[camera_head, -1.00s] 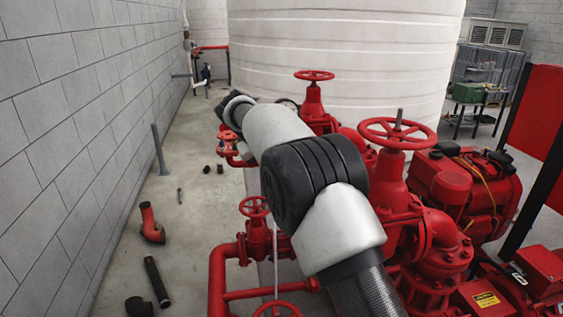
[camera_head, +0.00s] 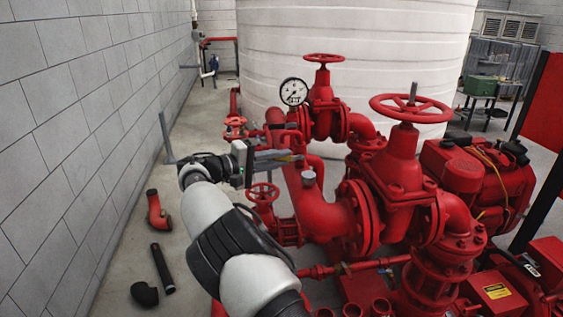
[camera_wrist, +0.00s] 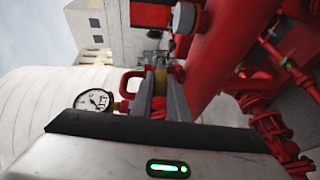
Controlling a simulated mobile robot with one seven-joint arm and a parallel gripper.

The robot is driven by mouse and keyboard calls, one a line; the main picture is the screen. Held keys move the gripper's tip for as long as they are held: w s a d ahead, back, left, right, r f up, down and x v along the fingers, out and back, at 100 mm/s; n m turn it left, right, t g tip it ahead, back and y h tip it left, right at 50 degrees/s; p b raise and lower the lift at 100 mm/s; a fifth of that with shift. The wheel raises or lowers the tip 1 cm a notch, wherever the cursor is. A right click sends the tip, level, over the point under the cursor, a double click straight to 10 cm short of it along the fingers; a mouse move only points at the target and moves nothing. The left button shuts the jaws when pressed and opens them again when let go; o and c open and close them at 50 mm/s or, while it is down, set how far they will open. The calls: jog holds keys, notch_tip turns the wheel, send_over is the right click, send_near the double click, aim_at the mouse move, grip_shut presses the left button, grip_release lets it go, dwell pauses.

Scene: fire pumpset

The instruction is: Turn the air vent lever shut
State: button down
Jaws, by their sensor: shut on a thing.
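My gripper (camera_head: 290,158) reaches in from the left in the head view, with its fingers pointing right, beside the red pipework below the pressure gauge. In the wrist view the fingers (camera_wrist: 160,88) are close together and shut on a small part at their tips. In the head view the lever is too small and covered to make out clearly.
A pressure gauge (camera_head: 293,92) stands just above the gripper; it also shows left of the fingers in the wrist view (camera_wrist: 94,101). A thick red pipe (camera_head: 325,208) and red handwheel (camera_head: 411,108) are to the right. Loose pipe pieces (camera_head: 162,268) lie on the floor at left.

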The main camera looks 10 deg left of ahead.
jog(key=shift+f+t+h+b, duration=0.4)
jog(key=shift+t+h+b, duration=0.1)
jog(key=shift+b, duration=0.25)
jog(key=shift+n, duration=0.3)
jog(key=c, duration=1.7)
grip_release()
jog(key=b+v, duration=0.1)
jog(key=v, duration=1.1)
jog(key=shift+f, duration=0.1)
